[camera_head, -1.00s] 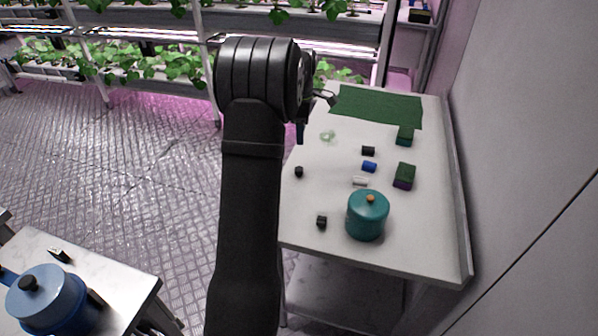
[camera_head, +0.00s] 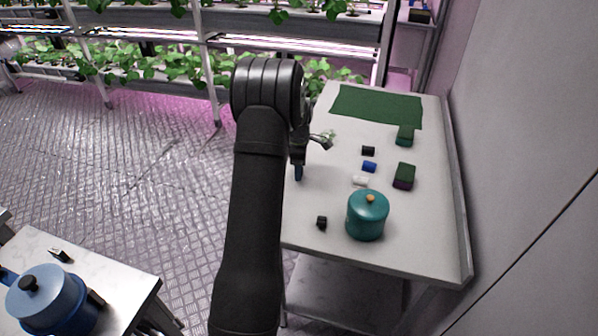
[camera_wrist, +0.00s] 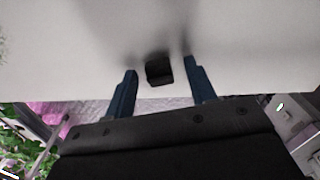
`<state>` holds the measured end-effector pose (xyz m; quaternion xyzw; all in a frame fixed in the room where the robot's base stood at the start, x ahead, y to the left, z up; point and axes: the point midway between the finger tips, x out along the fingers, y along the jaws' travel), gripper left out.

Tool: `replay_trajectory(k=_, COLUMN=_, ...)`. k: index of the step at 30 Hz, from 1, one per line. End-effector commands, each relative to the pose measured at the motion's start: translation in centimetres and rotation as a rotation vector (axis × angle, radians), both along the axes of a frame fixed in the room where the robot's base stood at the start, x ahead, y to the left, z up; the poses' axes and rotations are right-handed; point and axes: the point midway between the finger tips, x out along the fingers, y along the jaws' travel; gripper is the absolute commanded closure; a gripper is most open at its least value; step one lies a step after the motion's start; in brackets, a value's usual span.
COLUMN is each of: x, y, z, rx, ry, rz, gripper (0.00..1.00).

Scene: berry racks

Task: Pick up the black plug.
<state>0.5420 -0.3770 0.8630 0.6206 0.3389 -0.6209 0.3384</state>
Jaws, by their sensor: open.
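A small black plug (camera_wrist: 159,69) shows in the wrist view on the white table, between my gripper's two blue fingers. It stands a little beyond them, with gaps at both sides. My gripper (camera_wrist: 160,78) is open and empty. In the head view my gripper (camera_head: 298,172) points down over the table's left edge and hides the plug there. Two other small black pieces lie on the table in the head view: one near the middle (camera_head: 368,151), one near the front (camera_head: 321,222).
The white table (camera_head: 410,245) also holds a teal pot (camera_head: 367,217), a blue piece (camera_head: 369,167), a white piece (camera_head: 360,180), a dark green block (camera_head: 404,175), a teal-green block (camera_head: 405,136) and a green mat (camera_head: 376,106). A wall stands close at the right.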

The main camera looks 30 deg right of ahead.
Motion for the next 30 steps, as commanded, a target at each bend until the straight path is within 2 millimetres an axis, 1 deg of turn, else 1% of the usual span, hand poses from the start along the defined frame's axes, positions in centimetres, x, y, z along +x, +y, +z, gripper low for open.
replay_trajectory(k=1, x=0.0, y=0.0, z=-0.6, rx=0.000, ry=0.000, rz=0.000, gripper=0.49)
replay_trajectory(k=3, x=0.0, y=0.0, z=-0.9, rx=0.000, ry=0.000, rz=0.000, gripper=0.49)
replay_trajectory(k=8, x=0.0, y=0.0, z=-0.9, rx=-0.001, ry=-0.001, rz=0.000, gripper=0.49)
replay_trajectory(k=10, x=0.0, y=0.0, z=-0.9, rx=-0.001, ry=-0.001, rz=0.000, gripper=0.59)
replay_trajectory(k=14, x=0.0, y=0.0, z=-0.9, rx=-0.001, ry=-0.001, rz=0.000, gripper=0.84)
replay_trajectory(k=15, x=0.0, y=0.0, z=-0.9, rx=-0.001, ry=-0.001, rz=-0.001, gripper=0.92)
replay_trajectory(k=16, x=0.0, y=0.0, z=-0.9, rx=-0.001, ry=-0.001, rz=-0.001, gripper=0.96)
replay_trajectory(k=25, x=0.0, y=0.0, z=-0.7, rx=-0.001, ry=-0.002, rz=0.000, gripper=0.96)
replay_trajectory(k=30, x=0.0, y=-0.1, z=0.5, rx=-0.002, ry=-0.003, rz=0.000, gripper=0.96)
